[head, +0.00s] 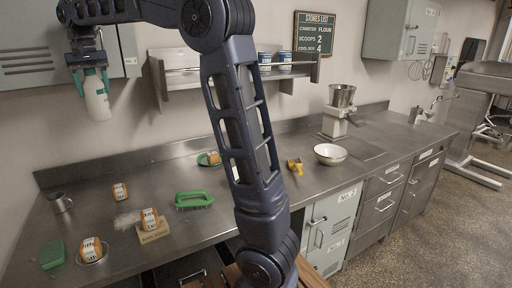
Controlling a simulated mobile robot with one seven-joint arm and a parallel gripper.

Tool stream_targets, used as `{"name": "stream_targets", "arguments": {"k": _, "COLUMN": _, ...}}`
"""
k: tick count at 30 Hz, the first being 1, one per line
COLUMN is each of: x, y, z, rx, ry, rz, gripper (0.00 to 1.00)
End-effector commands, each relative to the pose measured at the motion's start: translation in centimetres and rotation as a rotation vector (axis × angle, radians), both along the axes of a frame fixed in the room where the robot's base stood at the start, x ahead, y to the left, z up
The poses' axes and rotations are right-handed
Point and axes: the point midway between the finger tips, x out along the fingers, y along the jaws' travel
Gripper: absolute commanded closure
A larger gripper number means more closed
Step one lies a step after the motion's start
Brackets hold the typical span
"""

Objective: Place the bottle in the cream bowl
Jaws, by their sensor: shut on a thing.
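My gripper (91,80) is at the upper left of the head view, pointing down, with teal fingertips. It is shut on a white bottle (97,105), which hangs upright high above the left part of the counter. The bottle's upper part is partly hidden between the fingers. The cream bowl (330,153) stands on the counter right of the middle, far to the right of my gripper. Its inside looks empty.
The steel counter (250,187) holds a yellow item (295,166) left of the bowl, a green brush (194,199), a metal mug (60,202), and several orange-labelled items. A scale with a metal pan (341,96) stands behind the bowl. A wall shelf (190,80) is right of my gripper.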

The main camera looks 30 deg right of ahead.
Motion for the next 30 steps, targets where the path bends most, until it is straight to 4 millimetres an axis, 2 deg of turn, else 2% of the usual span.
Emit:
{"name": "stream_targets", "arguments": {"k": 1, "x": -0.1, "y": -1.9, "z": 1.3, "rx": 0.003, "ry": -0.004, "rz": -0.036, "gripper": 0.86}}
{"name": "stream_targets", "arguments": {"k": 3, "x": -0.2, "y": -4.3, "z": 2.8, "rx": 0.002, "ry": -0.004, "rz": -0.081, "gripper": 0.86}}
{"name": "stream_targets", "arguments": {"k": 15, "x": -0.5, "y": -18.9, "z": 10.2, "rx": 0.002, "ry": -0.004, "rz": -0.254, "gripper": 0.86}}
{"name": "stream_targets", "arguments": {"k": 26, "x": 0.0, "y": -32.4, "z": 15.8, "rx": 0.002, "ry": -0.001, "rz": -0.279, "gripper": 0.86}}
{"name": "stream_targets", "arguments": {"k": 30, "x": 0.3, "y": -38.0, "z": 17.5, "rx": 0.0, "ry": -0.001, "rz": -0.322, "gripper": 0.86}}
